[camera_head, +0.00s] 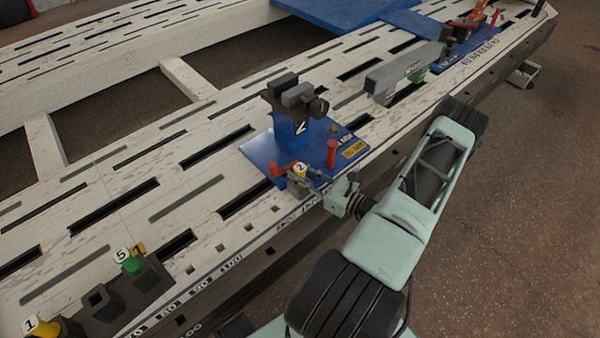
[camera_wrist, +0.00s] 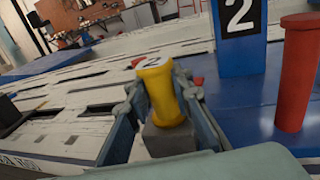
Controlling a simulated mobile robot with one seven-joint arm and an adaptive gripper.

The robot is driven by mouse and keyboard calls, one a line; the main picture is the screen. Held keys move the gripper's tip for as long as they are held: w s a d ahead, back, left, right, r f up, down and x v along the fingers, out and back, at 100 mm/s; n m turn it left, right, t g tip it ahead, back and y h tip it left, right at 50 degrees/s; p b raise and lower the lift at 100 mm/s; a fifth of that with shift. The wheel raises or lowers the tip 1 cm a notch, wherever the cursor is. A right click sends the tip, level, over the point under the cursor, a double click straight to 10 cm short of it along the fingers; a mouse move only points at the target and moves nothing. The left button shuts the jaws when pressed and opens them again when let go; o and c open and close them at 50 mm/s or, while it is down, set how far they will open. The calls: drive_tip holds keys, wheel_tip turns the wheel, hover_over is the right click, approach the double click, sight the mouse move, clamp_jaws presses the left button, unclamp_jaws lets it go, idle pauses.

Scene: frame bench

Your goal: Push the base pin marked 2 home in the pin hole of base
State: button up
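The base pin marked 2 (camera_wrist: 160,88) is yellow with a white numbered top; in the head view it (camera_head: 301,169) is at the near edge of the blue base plate (camera_head: 262,154). My gripper (camera_wrist: 158,95) has a finger on either side of the pin and appears closed on it. A grey block (camera_wrist: 170,139) shows directly below the yellow part; I cannot tell whether it belongs to the pin or to the base. The pin hole and the pin's lower end are hidden. A blue post marked 2 (camera_wrist: 240,35) rises behind the pin.
A red post (camera_wrist: 298,72) stands right of the pin, and a red part (camera_head: 278,170) lies close on its left. A dark clamp (camera_head: 295,93) tops the blue post. A dark holder (camera_head: 105,300) with pins 5 (camera_head: 132,264) and 1 (camera_head: 42,327) is at lower left.

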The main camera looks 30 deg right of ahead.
drive_tip(key=o, duration=0.5)
drive_tip(key=shift+c, duration=0.2)
drive_tip(key=v, duration=1.2)
